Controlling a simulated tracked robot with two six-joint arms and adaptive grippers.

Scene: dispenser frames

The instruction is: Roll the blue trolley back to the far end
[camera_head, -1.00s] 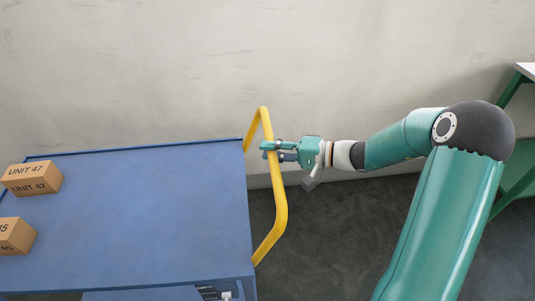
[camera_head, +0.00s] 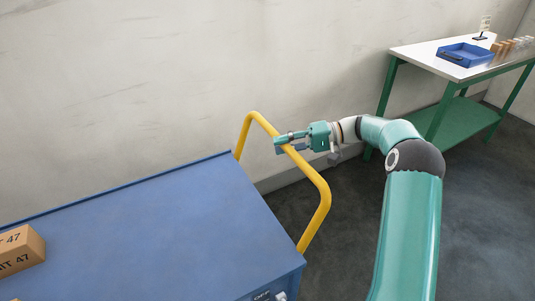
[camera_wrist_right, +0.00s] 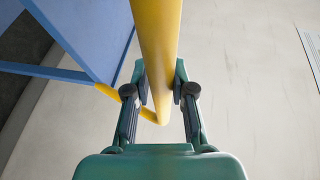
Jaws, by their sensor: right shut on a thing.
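The blue trolley (camera_head: 150,235) fills the lower left of the head view, with its yellow push handle (camera_head: 322,205) at its right end. My right gripper (camera_head: 287,143) is shut on the upper part of this yellow handle. In the right wrist view the yellow handle (camera_wrist_right: 156,40) runs between the two fingers of my right gripper (camera_wrist_right: 161,85), and the blue trolley (camera_wrist_right: 85,35) shows at the upper left. My left gripper is in neither view.
A cardboard box (camera_head: 18,252) marked 47 sits on the trolley top at the left. A white-topped table (camera_head: 425,58) with green legs stands at the upper right, bearing a blue tray (camera_head: 466,54) and small items. A pale wall runs behind the trolley. Dark floor (camera_head: 490,190) is clear at the right.

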